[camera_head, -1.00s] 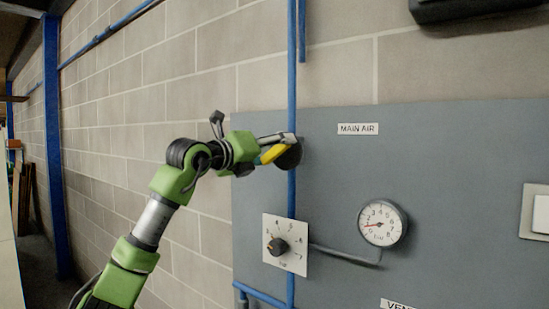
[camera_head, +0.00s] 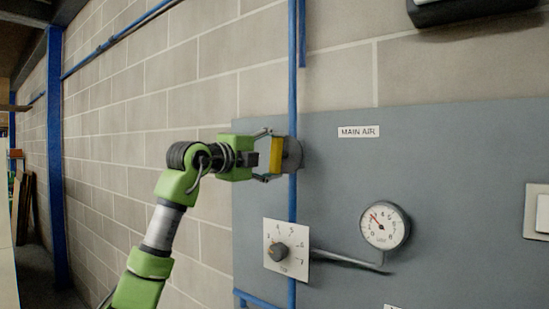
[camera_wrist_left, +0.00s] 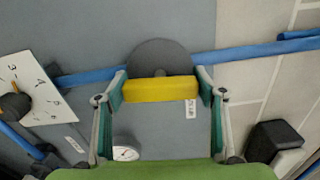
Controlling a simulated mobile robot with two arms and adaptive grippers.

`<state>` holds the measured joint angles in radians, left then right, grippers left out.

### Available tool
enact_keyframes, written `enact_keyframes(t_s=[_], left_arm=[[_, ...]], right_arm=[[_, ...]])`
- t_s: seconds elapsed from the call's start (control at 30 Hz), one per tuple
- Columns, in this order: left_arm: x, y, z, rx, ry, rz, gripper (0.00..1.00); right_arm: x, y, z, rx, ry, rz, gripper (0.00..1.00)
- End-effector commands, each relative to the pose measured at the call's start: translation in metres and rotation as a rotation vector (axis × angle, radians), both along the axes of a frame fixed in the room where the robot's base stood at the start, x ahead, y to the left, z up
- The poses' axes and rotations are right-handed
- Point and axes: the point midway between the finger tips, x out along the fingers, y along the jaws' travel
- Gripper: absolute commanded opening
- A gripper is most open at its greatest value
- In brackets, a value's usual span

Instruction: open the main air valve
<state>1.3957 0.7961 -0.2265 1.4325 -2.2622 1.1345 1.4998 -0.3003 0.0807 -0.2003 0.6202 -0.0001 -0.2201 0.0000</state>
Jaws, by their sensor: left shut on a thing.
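The main air valve has a yellow handle (camera_head: 276,155) in front of a dark round body (camera_head: 293,155) on the vertical blue pipe. The handle stands upright in the head view, roughly in line with the pipe. My left gripper (camera_head: 272,156) is shut on the yellow handle, coming from the left. In the left wrist view its fingers hold both ends of the handle (camera_wrist_left: 160,90), with the grey disc (camera_wrist_left: 160,60) behind. The "MAIN AIR" label (camera_head: 358,131) is right of the valve. My right gripper is not in view.
A pressure gauge (camera_head: 385,226) sits on the grey panel (camera_head: 450,160), its needle pointing up and left. A white dial plate with a dark knob (camera_head: 279,251) is below the valve. A switch plate (camera_head: 537,212) is at the right edge.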

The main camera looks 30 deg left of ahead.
Motion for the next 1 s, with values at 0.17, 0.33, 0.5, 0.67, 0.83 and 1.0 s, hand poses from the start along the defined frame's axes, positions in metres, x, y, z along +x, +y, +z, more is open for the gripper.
enact_keyframes(t_s=[0.17, 0.33, 0.5, 0.67, 0.83, 1.0], left_arm=[[-0.0005, 0.0013, 0.0005, -0.07, 0.002, 0.002, 0.42], [-0.0003, 0.0012, 0.0002, -0.104, 0.006, 0.002, 0.42], [-0.0003, 0.0011, 0.0002, -0.116, 0.007, 0.002, 0.42], [-0.0002, 0.0009, 0.0001, -0.118, 0.007, 0.001, 0.42], [-0.0002, 0.0007, 0.0, -0.118, 0.007, 0.001, 0.71], [-0.0002, 0.0004, -0.0003, -0.116, 0.008, 0.0, 0.81]], right_arm=[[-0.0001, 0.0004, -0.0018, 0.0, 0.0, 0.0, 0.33], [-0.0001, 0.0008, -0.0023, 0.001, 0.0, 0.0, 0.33], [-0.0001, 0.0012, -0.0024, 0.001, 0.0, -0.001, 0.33], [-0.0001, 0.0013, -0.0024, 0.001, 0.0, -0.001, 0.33], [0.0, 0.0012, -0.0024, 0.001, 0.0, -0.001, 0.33], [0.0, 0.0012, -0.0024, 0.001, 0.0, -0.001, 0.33]])
